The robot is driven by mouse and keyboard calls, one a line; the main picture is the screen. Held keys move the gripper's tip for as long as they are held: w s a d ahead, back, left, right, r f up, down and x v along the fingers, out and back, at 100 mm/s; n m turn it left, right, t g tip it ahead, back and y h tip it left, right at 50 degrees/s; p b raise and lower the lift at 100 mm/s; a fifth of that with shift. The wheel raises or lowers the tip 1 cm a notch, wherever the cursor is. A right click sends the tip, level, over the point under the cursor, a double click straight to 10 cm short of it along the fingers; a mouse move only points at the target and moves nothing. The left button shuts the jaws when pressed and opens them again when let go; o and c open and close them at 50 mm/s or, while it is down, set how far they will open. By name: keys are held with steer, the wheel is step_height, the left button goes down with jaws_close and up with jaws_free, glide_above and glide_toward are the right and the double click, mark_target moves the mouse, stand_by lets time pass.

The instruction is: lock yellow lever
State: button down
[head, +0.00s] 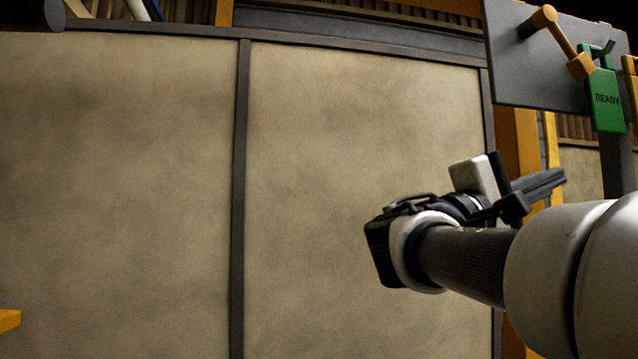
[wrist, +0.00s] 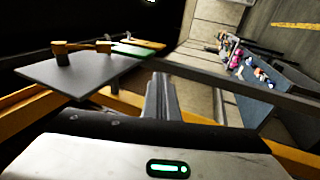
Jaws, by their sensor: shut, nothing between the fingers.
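The yellow lever (head: 562,42) is mounted on a grey panel (head: 525,75) at the upper right of the head view. It slants down to the right from its pivot to a block-shaped end. A green READY tag (head: 606,100) hangs beside that end from a grey hook. In the wrist view the lever (wrist: 82,46) lies at the upper left on the panel (wrist: 75,75), with the green tag (wrist: 132,50) beyond it. My gripper (head: 562,177) is shut and empty, below the panel and apart from the lever. Its fingers also show in the wrist view (wrist: 160,92).
A second yellow part (head: 630,80) is cut off at the right edge. A yellow post (head: 518,150) stands behind my gripper. Large beige panels (head: 360,130) with dark frames fill the left and middle. A bin (wrist: 270,82) with mixed items shows in the wrist view.

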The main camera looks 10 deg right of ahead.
mark_target(577, 73)
steer(key=a+r+m+g+h, duration=0.1)
steer(key=a+r+h, duration=0.2)
steer(key=r, duration=0.4)
steer(key=shift+w+a+g+h+b, duration=0.15)
steer(key=shift+a+g+h+b, duration=0.25)
steer(key=shift+h, duration=0.3)
steer(key=shift+r, duration=0.1)
steer(key=p+x, duration=0.3)
steer(key=x, duration=1)
steer(key=shift+d, duration=0.25)
steer(key=shift+d+r, duration=0.15)
steer(key=shift+d, duration=0.05)
